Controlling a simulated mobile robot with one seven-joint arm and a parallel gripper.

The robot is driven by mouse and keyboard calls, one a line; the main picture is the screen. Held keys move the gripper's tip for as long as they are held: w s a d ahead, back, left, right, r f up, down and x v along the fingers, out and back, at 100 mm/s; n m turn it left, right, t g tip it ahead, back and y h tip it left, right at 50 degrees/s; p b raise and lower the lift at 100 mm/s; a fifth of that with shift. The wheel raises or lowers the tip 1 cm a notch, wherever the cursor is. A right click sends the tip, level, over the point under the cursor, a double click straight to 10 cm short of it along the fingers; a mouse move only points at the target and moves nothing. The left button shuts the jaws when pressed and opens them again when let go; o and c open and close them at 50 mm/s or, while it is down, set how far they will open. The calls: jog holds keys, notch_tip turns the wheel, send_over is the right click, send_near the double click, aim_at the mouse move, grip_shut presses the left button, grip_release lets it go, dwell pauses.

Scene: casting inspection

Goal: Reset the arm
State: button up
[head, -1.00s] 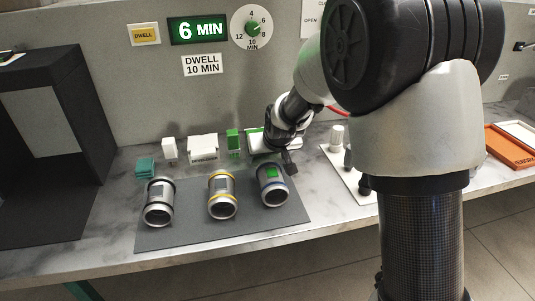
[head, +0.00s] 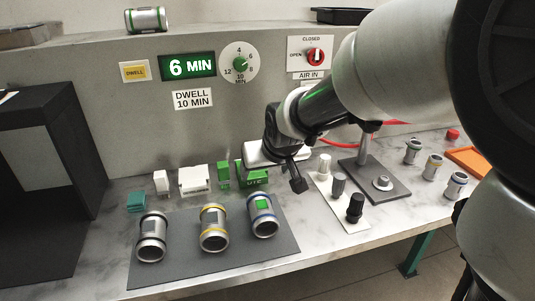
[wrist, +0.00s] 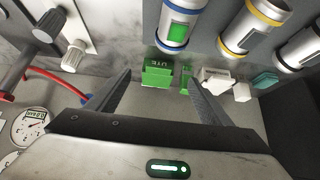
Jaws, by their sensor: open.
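My gripper (head: 299,184) hangs in the air above the bench, to the right of the mat, with its jaws apart. In the wrist view my gripper (wrist: 160,88) shows two spread dark fingers with nothing held between them. A green box with lettering (wrist: 157,76) and a small green block (wrist: 185,80) stand on the bench beyond the fingertips. In the head view the green box (head: 257,178) is partly hidden beside my wrist.
A white plate (head: 345,212) holds knobs. A stand (head: 375,180) and several small castings (head: 433,167) are right. A dark box (head: 40,185) stands left.

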jog(key=shift+v, duration=0.85)
jog(key=s+d+r+m+g+h, duration=0.1)
jog(key=s+d+r, duration=0.1)
jog(key=s+d, duration=0.45)
jog(key=s+d+r+m, duration=0.1)
jog(key=s+d, duration=0.2)
jog(key=s, duration=0.6)
jog(key=s+d+r+m+g+h, duration=0.1)
jog(key=s+d+r, duration=0.1)
jog(key=s+d, duration=0.45)
notch_tip(320, 180, up, 19)
jog(key=s+a+p, duration=0.1)
jog(key=p, duration=1.8)
jog(key=shift+a+p, duration=0.3)
jog(key=shift+p, duration=0.05)
